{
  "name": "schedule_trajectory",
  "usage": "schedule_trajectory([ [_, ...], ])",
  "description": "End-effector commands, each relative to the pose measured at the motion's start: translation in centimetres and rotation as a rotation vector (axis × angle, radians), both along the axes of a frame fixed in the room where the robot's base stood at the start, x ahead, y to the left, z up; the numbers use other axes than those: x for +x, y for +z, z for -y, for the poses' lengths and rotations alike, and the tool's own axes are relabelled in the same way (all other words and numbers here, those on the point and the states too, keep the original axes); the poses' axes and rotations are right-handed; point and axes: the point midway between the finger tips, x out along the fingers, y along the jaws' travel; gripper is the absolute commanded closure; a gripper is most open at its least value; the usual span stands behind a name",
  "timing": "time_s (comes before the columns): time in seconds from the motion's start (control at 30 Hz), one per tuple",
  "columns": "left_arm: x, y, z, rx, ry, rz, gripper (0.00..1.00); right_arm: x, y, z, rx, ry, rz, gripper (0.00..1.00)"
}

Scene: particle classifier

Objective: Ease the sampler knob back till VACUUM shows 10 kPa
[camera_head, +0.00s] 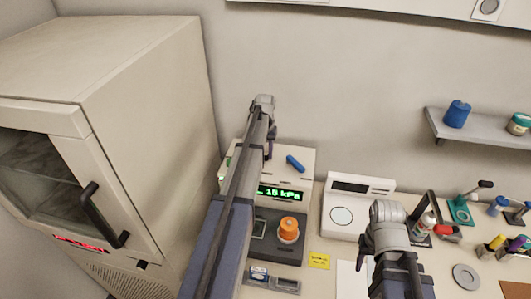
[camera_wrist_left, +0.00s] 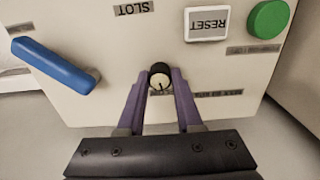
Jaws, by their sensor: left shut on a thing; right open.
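The sampler knob (camera_wrist_left: 160,79) is small and round, black with a pale face and a dark pointer line. My left gripper (camera_wrist_left: 160,90) is shut on the knob, with one purple finger on each side. In the head view my left gripper (camera_head: 271,148) is mostly hidden by its own arm, and the knob is hidden there. The green display (camera_head: 281,193) ends in kPa; its number looks like 15 or 18, too blurred to be sure. My right gripper (camera_head: 396,268) is open over the bench, its fingertips unclear.
A blue lever (camera_wrist_left: 53,65), a RESET button (camera_wrist_left: 209,24) and a green button (camera_wrist_left: 268,19) are near the knob. An orange-capped container (camera_head: 288,229) stands below the display. A white scale (camera_head: 356,192) is to the right, a large cabinet (camera_head: 110,130) to the left.

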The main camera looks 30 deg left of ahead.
Motion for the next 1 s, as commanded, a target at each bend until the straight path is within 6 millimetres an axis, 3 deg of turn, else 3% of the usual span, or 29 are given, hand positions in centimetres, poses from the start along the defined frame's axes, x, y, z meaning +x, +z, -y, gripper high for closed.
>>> schedule_trajectory([
  [0.57, -0.04, -0.01, 0.02, 0.000, 0.026, 0.000, 1.00, 0.00, -0.01, 0.00, 0.000, 0.000, 0.000, 0.50],
  [0.6, -0.04, -0.01, 0.02, 0.000, 0.026, 0.000, 0.61, 0.00, -0.01, 0.00, 0.000, 0.000, 0.000, 0.50],
  [0.83, -0.02, -0.01, 0.02, 0.000, 0.026, 0.000, 0.36, 0.00, -0.01, 0.00, 0.000, 0.000, 0.000, 0.50],
  [1.0, -0.01, 0.00, 0.01, 0.000, 0.025, 0.000, 0.36, 0.00, 0.00, 0.00, 0.000, 0.000, 0.000, 0.50],
])
